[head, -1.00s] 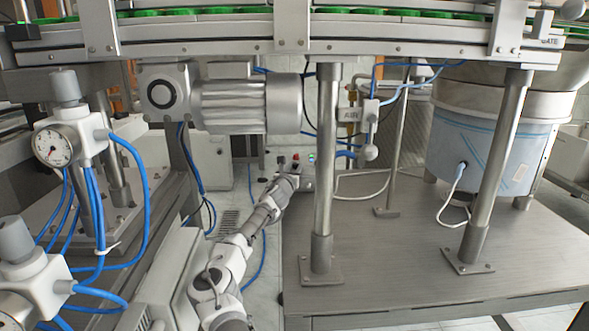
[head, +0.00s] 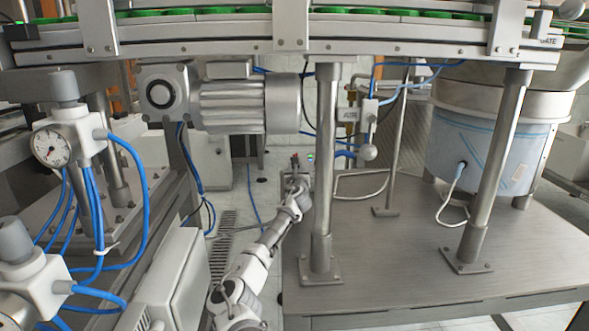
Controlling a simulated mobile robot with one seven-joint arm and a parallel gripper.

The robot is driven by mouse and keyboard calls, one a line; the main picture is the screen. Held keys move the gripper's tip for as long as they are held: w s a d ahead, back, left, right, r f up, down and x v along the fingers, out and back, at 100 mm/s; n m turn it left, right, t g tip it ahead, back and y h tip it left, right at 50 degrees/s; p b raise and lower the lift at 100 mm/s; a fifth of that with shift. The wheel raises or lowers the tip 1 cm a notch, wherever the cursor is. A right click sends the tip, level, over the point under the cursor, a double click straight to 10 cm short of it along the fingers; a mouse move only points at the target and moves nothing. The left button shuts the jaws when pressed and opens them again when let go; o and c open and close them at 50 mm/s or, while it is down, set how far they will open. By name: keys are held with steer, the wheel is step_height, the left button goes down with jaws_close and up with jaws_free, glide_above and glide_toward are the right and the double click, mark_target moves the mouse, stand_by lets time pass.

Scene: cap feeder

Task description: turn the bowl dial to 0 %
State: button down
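My arm reaches from the bottom of the head view up and away toward a small control box behind the table's left edge. My gripper (head: 295,163) is at its far end, small and in front of the box. I cannot tell whether its fingers are open or shut, or whether they touch anything. A small green light (head: 310,157) on the box shows just right of the gripper. The bowl dial cannot be made out; the gripper and wrist cover most of the box front. The feeder bowl's base (head: 487,150), wrapped in bluish film, stands on the table at right.
A conveyor (head: 400,47) with green caps crosses the top. A steel post (head: 323,180) stands close right of my arm, on the metal table (head: 400,260). A motor (head: 245,105) hangs above. Blue hoses and a gauge (head: 52,147) are at left.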

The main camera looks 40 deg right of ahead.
steer(key=n+t+y, duration=0.2)
steer(key=y, duration=0.1)
steer(key=shift+s+d+r+n+y, duration=0.1)
steer(key=shift+s+d+n+y, duration=0.1)
steer(key=shift+d+n+y, duration=0.15)
steer(key=shift+n+t+y, duration=0.7)
steer(key=shift+n+y, duration=0.15)
steer(key=shift+y, duration=0.3)
steer(key=c, duration=0.6)
jaws_free()
